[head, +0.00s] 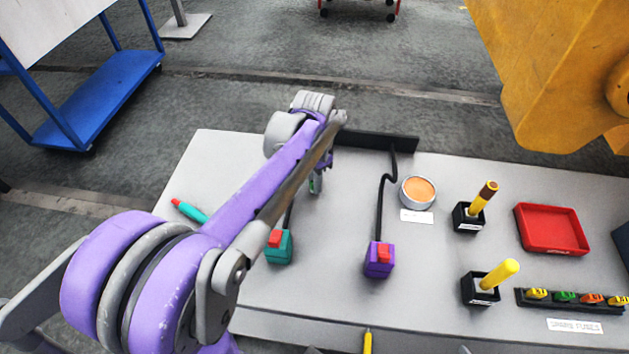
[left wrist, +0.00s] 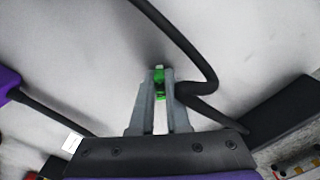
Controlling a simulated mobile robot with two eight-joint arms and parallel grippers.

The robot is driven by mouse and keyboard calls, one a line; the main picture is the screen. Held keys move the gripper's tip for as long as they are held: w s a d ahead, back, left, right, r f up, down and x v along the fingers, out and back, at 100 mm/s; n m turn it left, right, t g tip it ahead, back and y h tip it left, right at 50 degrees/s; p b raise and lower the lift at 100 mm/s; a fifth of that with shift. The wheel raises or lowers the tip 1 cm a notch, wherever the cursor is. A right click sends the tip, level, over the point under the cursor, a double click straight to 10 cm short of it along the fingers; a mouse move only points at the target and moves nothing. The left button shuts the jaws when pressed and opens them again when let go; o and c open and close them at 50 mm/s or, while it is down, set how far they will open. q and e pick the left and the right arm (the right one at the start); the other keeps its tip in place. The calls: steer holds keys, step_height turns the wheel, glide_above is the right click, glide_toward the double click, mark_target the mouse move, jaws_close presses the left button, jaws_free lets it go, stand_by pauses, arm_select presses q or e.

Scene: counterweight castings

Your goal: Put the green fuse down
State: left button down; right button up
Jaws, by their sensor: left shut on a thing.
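My left gripper (head: 316,184) is over the far part of the light grey table, and its arm hides part of the scene behind it. In the left wrist view its two fingers (left wrist: 160,78) are shut on the small green fuse (left wrist: 159,74), held between the tips above the pale tabletop. I cannot tell exactly how high the fuse is. A black cable passes close to the right finger in that view. Another green fuse (head: 565,297) sits in the black spare-fuse rack (head: 575,305) at the right. My right gripper is not in view.
On the table stand a teal plug block (head: 279,247), a purple block (head: 379,260) with a cable to a black bar (head: 385,141), an orange-topped tin (head: 418,191), two black holders with yellow-handled tools and a red tray (head: 551,229). A teal-red pen (head: 189,211) lies left.

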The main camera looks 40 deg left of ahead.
arm_select(q)
steer(key=c, duration=0.9)
jaws_free()
steer(key=shift+f, duration=0.1)
steer(key=shift+r, duration=0.25)
step_height(320, 180, up, 12)
steer(key=p, duration=0.1)
steer(key=shift+f, duration=0.1)
